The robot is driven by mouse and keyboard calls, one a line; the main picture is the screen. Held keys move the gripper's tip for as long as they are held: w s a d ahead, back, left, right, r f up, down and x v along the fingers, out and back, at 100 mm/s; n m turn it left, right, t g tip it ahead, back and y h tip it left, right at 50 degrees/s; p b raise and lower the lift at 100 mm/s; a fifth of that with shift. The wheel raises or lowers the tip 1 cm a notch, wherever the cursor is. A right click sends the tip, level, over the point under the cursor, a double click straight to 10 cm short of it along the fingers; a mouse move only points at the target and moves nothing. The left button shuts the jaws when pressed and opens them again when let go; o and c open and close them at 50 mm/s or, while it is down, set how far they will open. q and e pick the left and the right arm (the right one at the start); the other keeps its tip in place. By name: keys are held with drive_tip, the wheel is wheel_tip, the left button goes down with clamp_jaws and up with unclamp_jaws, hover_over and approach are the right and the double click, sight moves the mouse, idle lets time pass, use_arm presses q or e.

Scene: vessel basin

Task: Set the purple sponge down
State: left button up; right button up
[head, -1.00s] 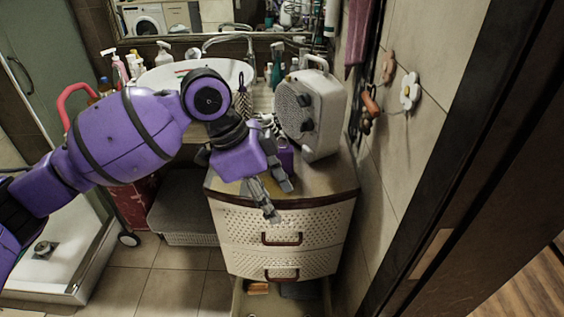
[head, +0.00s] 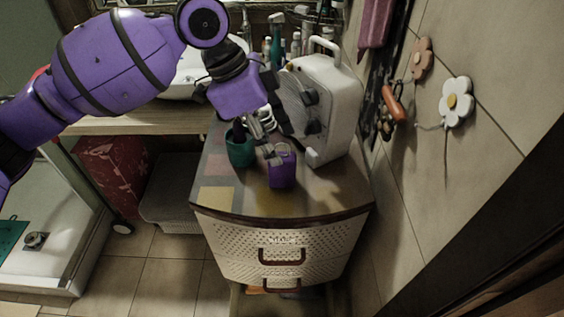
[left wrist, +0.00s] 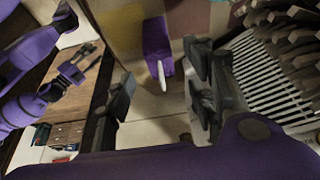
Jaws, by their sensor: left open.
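The purple sponge (head: 282,172) stands on the cabinet top (head: 225,180), near its middle. My left gripper (head: 268,145) is over the cabinet top, just behind and above the sponge; whether a fingertip touches it cannot be told. In the left wrist view, the jaws (left wrist: 162,100) are open with a wide gap, and the sponge (left wrist: 157,38) shows beyond them. A purple arm of mine is at the left of that view, with what looks like my right gripper (left wrist: 83,60), small and unclear.
A green cup (head: 239,150) stands to the left of the sponge. A white box-shaped appliance (head: 328,105) with a handle stands behind and to the right, close to my left gripper. The tiled wall is at the right. The front of the cabinet top is bare.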

use_arm(q)
drive_tip(key=shift+s+d+f, duration=0.2)
drive_tip(key=shift+s+f, duration=0.1)
drive_tip(key=shift+f, duration=0.35)
drive_tip(key=x, duration=0.3)
drive_tip(key=shift+w+f, duration=0.3)
drive_tip(key=shift+f, duration=0.1)
drive_tip(key=shift+d+f, duration=0.2)
drive_tip(key=shift+f, duration=0.15)
drive_tip(key=shift+c, duration=0.9)
drive_tip(key=c, duration=0.8)
drive_tip(key=shift+c, duration=0.7)
use_arm(e)
drive_tip(key=shift+s, duration=0.1)
